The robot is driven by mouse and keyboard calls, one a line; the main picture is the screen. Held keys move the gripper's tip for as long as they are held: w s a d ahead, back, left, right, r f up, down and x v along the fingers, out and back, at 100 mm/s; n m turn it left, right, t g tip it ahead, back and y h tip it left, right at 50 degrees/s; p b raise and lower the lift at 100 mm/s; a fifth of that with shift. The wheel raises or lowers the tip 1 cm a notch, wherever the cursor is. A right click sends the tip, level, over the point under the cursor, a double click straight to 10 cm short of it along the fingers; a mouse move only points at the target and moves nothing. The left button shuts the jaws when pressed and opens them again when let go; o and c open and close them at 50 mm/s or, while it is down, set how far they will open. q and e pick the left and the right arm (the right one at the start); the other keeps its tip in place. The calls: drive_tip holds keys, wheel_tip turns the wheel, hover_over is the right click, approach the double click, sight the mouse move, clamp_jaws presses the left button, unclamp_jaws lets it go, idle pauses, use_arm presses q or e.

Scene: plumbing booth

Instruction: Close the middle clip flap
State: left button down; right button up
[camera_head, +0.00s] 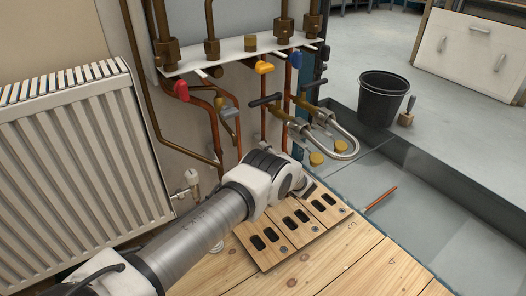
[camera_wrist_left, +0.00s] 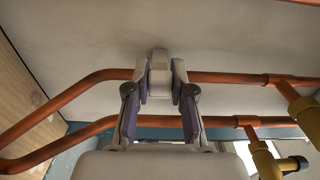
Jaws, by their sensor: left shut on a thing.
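In the left wrist view, a pale grey-white pipe clip (camera_wrist_left: 159,62) sits on the wall at the upper copper pipe (camera_wrist_left: 225,76). My left gripper (camera_wrist_left: 160,90) has one finger on each side of the clip and is shut on it. The clip's flap cannot be told apart clearly from its body. In the head view my left wrist (camera_head: 268,175) reaches in from the left, in front of the lower pipes, and hides the fingers and the clip. My right gripper is in neither view.
A lower copper pipe (camera_wrist_left: 85,133) runs below the clip. A radiator (camera_head: 75,160) stands at left. Slotted wooden boards (camera_head: 282,262) lie below my wrist. A black bucket (camera_head: 382,99) stands at right.

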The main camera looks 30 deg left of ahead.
use_arm(q)
drive_tip(key=shift+w+d+n+g+y, duration=0.15)
drive_tip(key=shift+n+g+y, duration=0.25)
drive_tip(key=shift+n+g, duration=0.45)
drive_tip(key=c, duration=1)
unclamp_jaws()
drive_tip(key=v, duration=1.2)
